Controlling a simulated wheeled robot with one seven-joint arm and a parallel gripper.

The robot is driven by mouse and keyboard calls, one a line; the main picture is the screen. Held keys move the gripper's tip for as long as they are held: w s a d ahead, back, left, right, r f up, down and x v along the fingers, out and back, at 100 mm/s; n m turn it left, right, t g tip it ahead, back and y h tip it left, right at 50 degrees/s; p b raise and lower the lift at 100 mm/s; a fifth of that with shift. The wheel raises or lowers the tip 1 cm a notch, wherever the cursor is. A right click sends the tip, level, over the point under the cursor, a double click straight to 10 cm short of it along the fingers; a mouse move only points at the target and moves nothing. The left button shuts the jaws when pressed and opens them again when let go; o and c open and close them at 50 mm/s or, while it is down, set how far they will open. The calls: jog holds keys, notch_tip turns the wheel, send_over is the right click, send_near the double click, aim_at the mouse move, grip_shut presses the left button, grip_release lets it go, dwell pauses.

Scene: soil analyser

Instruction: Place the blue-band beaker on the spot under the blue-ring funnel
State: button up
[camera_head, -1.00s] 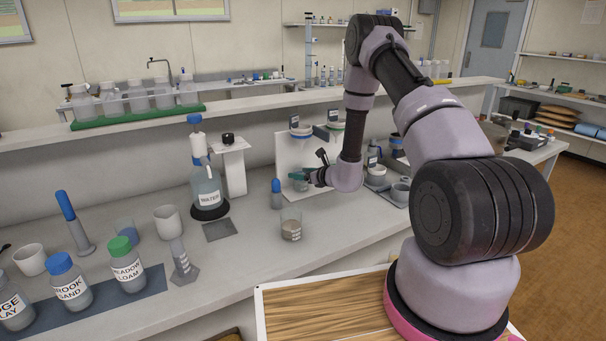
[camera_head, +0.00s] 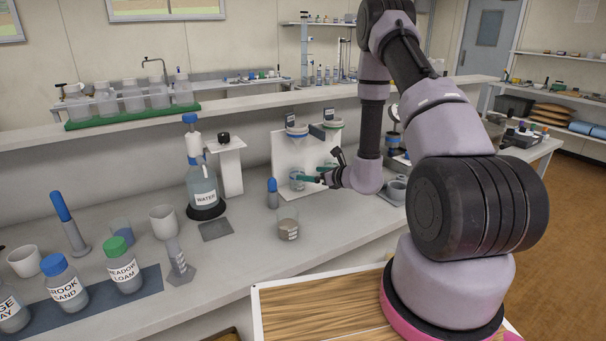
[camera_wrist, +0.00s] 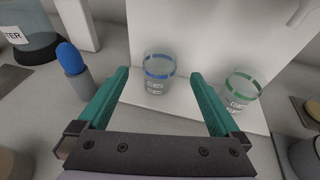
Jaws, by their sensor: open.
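The blue-band beaker (camera_head: 297,181) stands upright on the white base of the funnel stand, below the blue-ring funnel (camera_head: 297,131). In the wrist view the clear beaker (camera_wrist: 158,84) shows its blue band and white label. My gripper (camera_head: 312,174) is open, with its teal fingers (camera_wrist: 159,73) apart on either side of the beaker's line, and clear gaps show on both sides. The spot under the beaker is hidden. The funnel is out of the wrist view.
A green-band beaker (camera_wrist: 241,88) stands to the right, under the green-ring funnel (camera_head: 333,126). A blue-capped bottle (camera_wrist: 75,68) is close to the left finger. The white back panel (camera_head: 285,158) rises behind. A beaker of soil (camera_head: 288,224) stands in front on the bench.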

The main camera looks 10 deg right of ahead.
jog(key=s+a+r+n+g+y, duration=0.25)
jog(key=s+a+r+n, duration=0.2)
jog(key=r, duration=0.45)
jog(key=s+a+r+n+g+y, duration=0.2)
jog(key=s+a+r+n+g, duration=0.1)
jog(key=s+r+n, duration=0.4)
jog(key=s+a+r+n+g+y, duration=0.2)
jog(key=s+a+r+n+g, duration=0.15)
jog(key=r, duration=0.65)
jog(key=s+d+r+n+g+h, duration=0.1)
jog(key=s+d+r+n+h, duration=0.15)
jog(key=s, duration=0.35)
jog(key=s+d+r+n+h, duration=0.1)
jog(key=s+r+n+h, duration=0.2)
jog(key=s+n, duration=0.15)
jog(key=s+d+r+n+t+h, duration=0.4)
jog(key=s+d+r+h, duration=0.2)
jog(key=d, duration=0.3)
jog(key=shift+s+d, duration=0.15)
jog(key=shift+s, duration=0.65)
